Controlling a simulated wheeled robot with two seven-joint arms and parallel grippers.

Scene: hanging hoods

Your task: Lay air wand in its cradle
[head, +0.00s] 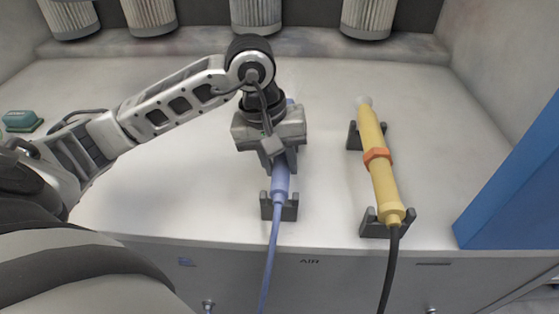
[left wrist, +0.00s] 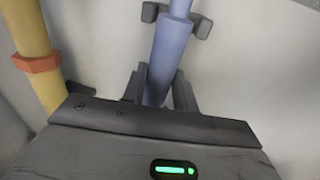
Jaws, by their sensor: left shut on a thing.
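The blue air wand (head: 280,183) lies lengthwise above the bench, its hose end toward the front edge. My left gripper (head: 282,166) is shut around its body from above, and the arm hides much of the wand's far part. A dark two-pronged cradle (head: 266,211) stands under the hose end, with the wand between its prongs. In the left wrist view the wand (left wrist: 170,55) runs up from between my fingers (left wrist: 160,90) and passes between the cradle's prongs (left wrist: 201,27). I cannot tell whether it touches the cradle. My right gripper is not in view.
A yellow wand (head: 384,184) with an orange collar rests in its own cradle (head: 373,226) to the right. A blue panel (head: 515,190) stands at the right edge. A green object (head: 22,120) lies far left. Ribbed cylinders (head: 256,14) line the back. The bench between is clear.

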